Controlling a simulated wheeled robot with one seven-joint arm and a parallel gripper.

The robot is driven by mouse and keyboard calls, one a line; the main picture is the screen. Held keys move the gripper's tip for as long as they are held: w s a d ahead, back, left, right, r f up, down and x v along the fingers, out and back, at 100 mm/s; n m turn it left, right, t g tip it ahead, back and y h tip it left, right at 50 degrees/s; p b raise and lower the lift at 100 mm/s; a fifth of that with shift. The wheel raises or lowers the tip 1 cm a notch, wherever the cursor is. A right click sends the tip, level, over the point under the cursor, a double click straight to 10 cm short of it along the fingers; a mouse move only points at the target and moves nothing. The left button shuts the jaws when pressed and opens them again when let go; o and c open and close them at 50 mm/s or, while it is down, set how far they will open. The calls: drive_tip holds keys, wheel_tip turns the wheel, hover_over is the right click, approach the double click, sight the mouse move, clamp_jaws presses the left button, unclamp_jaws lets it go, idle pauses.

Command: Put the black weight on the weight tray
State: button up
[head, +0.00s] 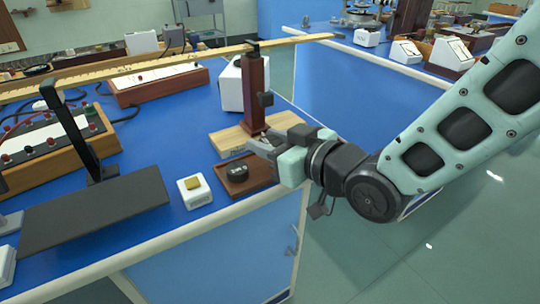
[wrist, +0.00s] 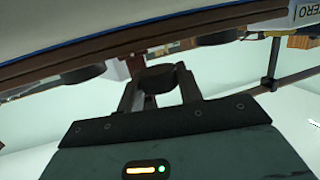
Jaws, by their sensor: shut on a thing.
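My gripper (head: 261,148) is over the back right of a small brown tray (head: 262,178), near the bench's right edge. In the wrist view its fingers (wrist: 159,88) are shut on a dark round piece (wrist: 157,76), which looks like a black weight. In the head view the gripper hides that piece. A black round weight (head: 238,171) sits on the left part of the tray, apart from my gripper. The wrist view shows other dark discs along a brown edge, to the left (wrist: 86,75) and right (wrist: 216,38). I cannot tell whether the held piece touches the tray.
A white block with a brass top (head: 193,190) stands left of the tray. A red-brown post (head: 255,95) on a pale wooden base (head: 228,138) stands close behind my gripper, carrying a long wooden beam (head: 150,65). A black platform (head: 95,212) lies at the left.

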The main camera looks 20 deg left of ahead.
drive_tip(key=shift+f, duration=1.4)
drive_tip(key=shift+f+b, duration=0.15)
drive_tip(key=shift+b, duration=0.2)
drive_tip(key=o, duration=0.8)
drive_tip(key=shift+o, duration=0.2)
